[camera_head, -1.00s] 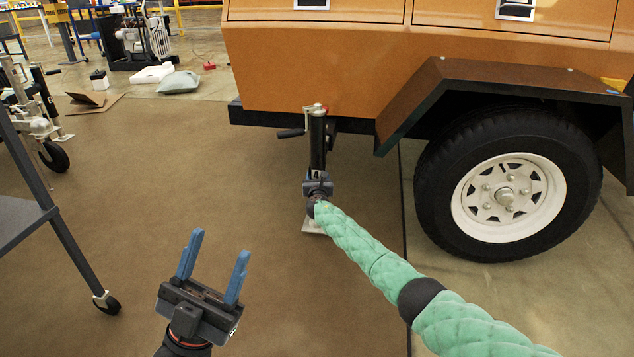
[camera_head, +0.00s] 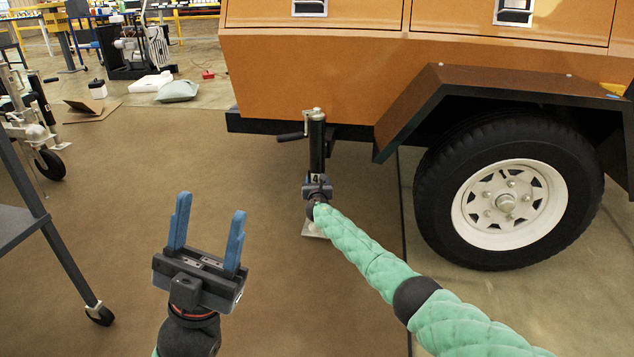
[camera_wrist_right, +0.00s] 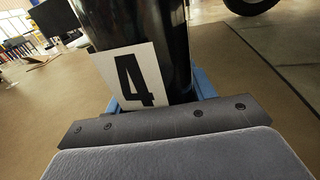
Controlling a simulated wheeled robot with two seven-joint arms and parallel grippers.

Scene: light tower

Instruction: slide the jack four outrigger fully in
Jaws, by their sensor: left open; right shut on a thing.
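The jack four outrigger is a black upright post (camera_head: 317,146) under the corner of the orange trailer (camera_head: 320,70), with a crank handle at its top and a pale foot plate (camera_head: 313,229) on the floor. Its white label with a 4 fills the middle of the right wrist view (camera_wrist_right: 133,78). My right gripper (camera_head: 317,184) is shut on the post at the label's height; blue fingers show on both sides of the post in the wrist view. My left gripper (camera_head: 206,243) is open and empty, fingers upward, left of the jack and apart from it.
A trailer wheel (camera_head: 507,195) under a black fender (camera_head: 500,85) stands right of the jack. A grey cart (camera_head: 30,225) on casters is at the left edge. Loose items lie on the floor at the back left. Brown floor between cart and jack is clear.

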